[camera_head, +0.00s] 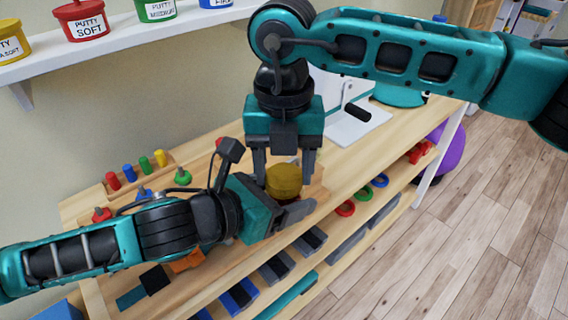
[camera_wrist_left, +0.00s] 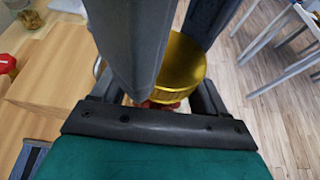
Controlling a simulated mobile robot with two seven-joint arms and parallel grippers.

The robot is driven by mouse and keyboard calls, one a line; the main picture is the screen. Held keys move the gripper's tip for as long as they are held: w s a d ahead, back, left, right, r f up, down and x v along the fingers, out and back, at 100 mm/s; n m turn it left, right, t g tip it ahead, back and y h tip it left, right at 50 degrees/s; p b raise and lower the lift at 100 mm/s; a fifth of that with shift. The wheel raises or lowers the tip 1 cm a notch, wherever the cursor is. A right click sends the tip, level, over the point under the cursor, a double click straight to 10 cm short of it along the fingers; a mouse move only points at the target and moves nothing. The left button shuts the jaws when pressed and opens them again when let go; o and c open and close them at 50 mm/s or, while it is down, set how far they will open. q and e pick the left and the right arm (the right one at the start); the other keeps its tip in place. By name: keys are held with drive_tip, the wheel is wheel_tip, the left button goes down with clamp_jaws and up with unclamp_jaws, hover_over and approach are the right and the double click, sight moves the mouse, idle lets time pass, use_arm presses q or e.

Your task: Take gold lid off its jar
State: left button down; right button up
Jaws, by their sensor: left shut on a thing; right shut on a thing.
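The gold lid (camera_head: 284,181) is a round, shiny cap above the wooden bench. It also shows large in the left wrist view (camera_wrist_left: 182,66), between my left fingers. My right gripper (camera_head: 283,176) points down from above, with one finger on each side of the lid, and is shut on it. My left gripper (camera_head: 281,200) reaches in from the left, just below the lid, and is shut on the jar. The jar is almost wholly hidden by the lid and fingers; a small reddish patch (camera_wrist_left: 160,104) shows under the lid. I cannot tell whether lid and jar touch.
The wooden bench (camera_head: 350,158) has a peg rack (camera_head: 136,172) at left and a white device (camera_head: 355,125) behind at right. Coloured rings (camera_head: 362,194) and grey blocks (camera_head: 312,240) sit on lower shelves. Putty tubs stand on a wall shelf (camera_head: 120,38). Open floor lies at right.

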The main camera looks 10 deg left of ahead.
drive_tip(key=o, duration=1.2)
drive_tip(key=shift+c, duration=0.2)
drive_tip(key=shift+r, duration=0.1)
wheel_tip(320, 180, up, 4)
drive_tip(key=shift+r, duration=0.15)
drive_tip(key=shift+c, duration=0.2)
drive_tip(key=m, duration=0.1)
drive_tip(key=r+m, duration=0.1)
drive_tip(key=m, duration=0.2)
drive_tip(key=shift+r+m, duration=0.4)
drive_tip(key=m, duration=0.1)
drive_tip(key=r+m, duration=0.1)
drive_tip(key=m, duration=0.2)
drive_tip(key=shift+r, duration=0.25)
drive_tip(key=shift+f+m, duration=0.1)
drive_tip(key=shift+m, duration=0.3)
drive_tip(key=shift+f, duration=3.85)
